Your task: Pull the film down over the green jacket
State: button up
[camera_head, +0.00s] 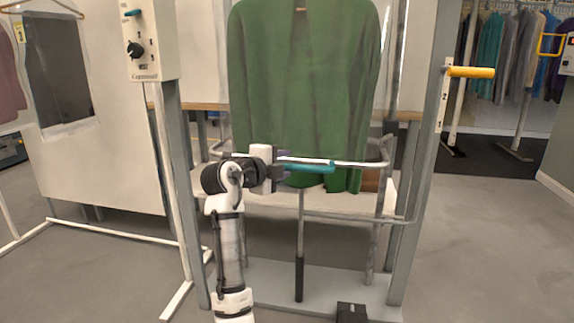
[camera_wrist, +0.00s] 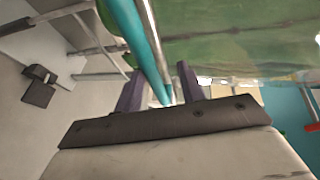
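The green jacket (camera_head: 303,75) hangs upright inside the frame, its hem near the metal bar. A bar with a teal handle (camera_head: 315,168) crosses in front of its lower part. My gripper (camera_head: 287,166) is at the left part of this handle and appears shut on it. In the wrist view the teal handle (camera_wrist: 133,35) runs between the two dark fingers of my gripper (camera_wrist: 161,80), with a metal bar (camera_wrist: 154,45) beside it. Clear film is hard to make out on the jacket; its green surface (camera_wrist: 235,45) looks glossy in the wrist view.
A control box (camera_head: 148,47) with a knob stands on a post at left. A post with a yellow handle (camera_head: 470,72) is at right. A black pedal-like block (camera_head: 351,312) is on the base plate. Another rail of clothes (camera_head: 510,50) hangs behind. The right floor is clear.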

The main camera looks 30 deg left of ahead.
jog(key=v, duration=1.1)
jog(key=shift+s+b, duration=0.15)
jog(key=shift+b, duration=0.15)
dwell(0.4)
